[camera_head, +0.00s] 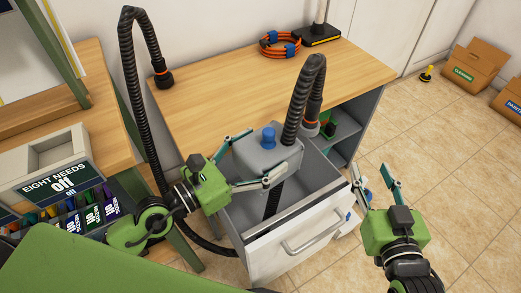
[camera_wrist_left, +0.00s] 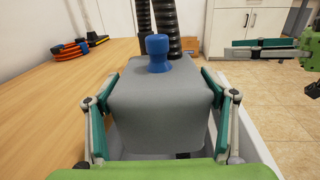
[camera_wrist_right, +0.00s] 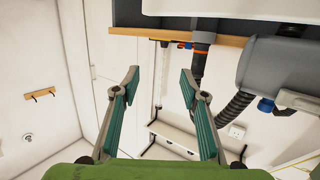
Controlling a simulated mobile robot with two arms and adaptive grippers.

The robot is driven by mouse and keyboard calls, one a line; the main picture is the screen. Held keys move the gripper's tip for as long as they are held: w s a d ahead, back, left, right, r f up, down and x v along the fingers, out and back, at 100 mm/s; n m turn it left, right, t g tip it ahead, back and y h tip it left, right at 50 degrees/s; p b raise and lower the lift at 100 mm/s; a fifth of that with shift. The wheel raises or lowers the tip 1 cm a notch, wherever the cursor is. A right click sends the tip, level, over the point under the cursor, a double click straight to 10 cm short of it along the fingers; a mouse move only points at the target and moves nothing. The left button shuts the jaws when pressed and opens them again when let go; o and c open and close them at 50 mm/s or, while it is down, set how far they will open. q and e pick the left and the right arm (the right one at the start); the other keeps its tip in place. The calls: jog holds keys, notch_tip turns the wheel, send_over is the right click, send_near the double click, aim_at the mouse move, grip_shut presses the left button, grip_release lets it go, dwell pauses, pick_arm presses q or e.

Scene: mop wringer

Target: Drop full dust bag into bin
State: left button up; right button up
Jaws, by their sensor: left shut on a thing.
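The dust bag (camera_head: 262,155) appears as a bulky grey body with a blue knob-like neck on top. My left gripper (camera_head: 266,153) is shut on it, one finger on each side. The left wrist view shows the same grey body (camera_wrist_left: 160,115) between the fingers, roughly upright. It is over or inside an open, white-fronted pull-out drawer (camera_head: 300,250), which may be the bin. Its underside is hidden, so I cannot tell whether it touches the drawer. My right gripper (camera_head: 371,170) is open and empty, to the right of the drawer.
Black ribbed hoses (camera_head: 300,100) stand behind the bag and at the left. A wooden workbench (camera_head: 225,85) bears a coiled orange hose (camera_head: 279,45). Cardboard boxes (camera_head: 476,66) stand at the far right.

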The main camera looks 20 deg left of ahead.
pick_arm(q)
jog(key=shift+r, duration=0.1)
pick_arm(e)
jog(key=shift+r, duration=0.2)
jog(key=shift+a, duration=0.1)
pick_arm(q)
jog(key=shift+f+b, duration=0.45)
jog(key=shift+f, duration=0.05)
jog(key=shift+f+b, duration=0.65)
jog(key=shift+f, duration=0.35)
jog(key=shift+f+b, duration=0.5)
jog(key=shift+b, duration=0.2)
pick_arm(e)
jog(key=s+a+r+t+y, duration=0.1)
jog(key=s+r+t+y, duration=0.2)
jog(key=r+t, duration=0.6)
jog(key=shift+s+r+t, duration=0.4)
jog(key=shift+s+r, duration=0.2)
jog(key=shift+r, duration=3.7)
